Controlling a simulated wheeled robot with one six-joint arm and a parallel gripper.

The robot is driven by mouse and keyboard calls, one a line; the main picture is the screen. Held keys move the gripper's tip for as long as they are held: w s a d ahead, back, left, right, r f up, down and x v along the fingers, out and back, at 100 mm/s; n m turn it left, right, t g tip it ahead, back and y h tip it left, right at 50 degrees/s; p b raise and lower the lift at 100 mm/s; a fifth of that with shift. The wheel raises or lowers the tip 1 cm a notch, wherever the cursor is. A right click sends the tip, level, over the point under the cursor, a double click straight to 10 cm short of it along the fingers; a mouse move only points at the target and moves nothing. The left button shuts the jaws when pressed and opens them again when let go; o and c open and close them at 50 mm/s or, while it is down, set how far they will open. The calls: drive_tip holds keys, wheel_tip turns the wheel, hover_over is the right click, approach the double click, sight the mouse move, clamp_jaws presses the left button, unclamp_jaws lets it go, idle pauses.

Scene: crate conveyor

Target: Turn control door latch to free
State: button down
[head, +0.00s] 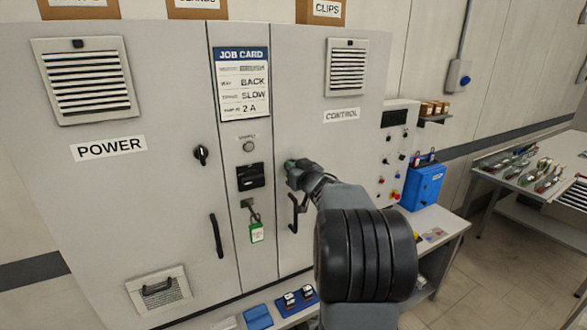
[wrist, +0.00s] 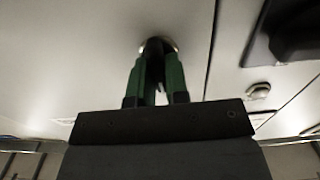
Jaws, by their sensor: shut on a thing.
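The control door (head: 340,150) is the right-hand cabinet door, labelled CONTROL, and it looks closed. My gripper (head: 292,166) is at the left side of this door, above its black handle (head: 293,213). In the wrist view my gripper (wrist: 157,60) has its two green fingers shut on the control door latch (wrist: 157,42), a dark knob with a shiny round rim on the pale door. In the head view my gripper hides the latch. The fingers cover most of the knob, so I cannot tell which way it points.
The power door (head: 100,190) at left has its own black latch (head: 200,154) and a handle (head: 216,236). A blue box (head: 423,186) stands right of the cabinet.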

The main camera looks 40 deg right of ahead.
drive_tip(key=shift+f+n, duration=0.1)
drive_tip(key=shift+n, duration=0.2)
drive_tip(key=n+b, duration=0.2)
drive_tip(key=shift+a+f+n+b, duration=0.1)
drive_tip(key=shift+n+b, duration=0.25)
drive_tip(key=shift+n, duration=0.05)
drive_tip(key=n+b, duration=0.3)
drive_tip(key=n, duration=0.2)
drive_tip(key=shift+a, duration=0.1)
drive_tip(key=n+b, duration=0.3)
drive_tip(key=n, duration=0.1)
drive_tip(key=shift+f+n, duration=0.15)
drive_tip(key=shift+n, duration=0.25)
drive_tip(key=n+b, duration=0.2)
drive_tip(key=n, duration=0.2)
drive_tip(key=shift+a, duration=0.1)
drive_tip(key=shift+n, duration=0.4)
drive_tip(key=c, duration=1.1)
unclamp_jaws()
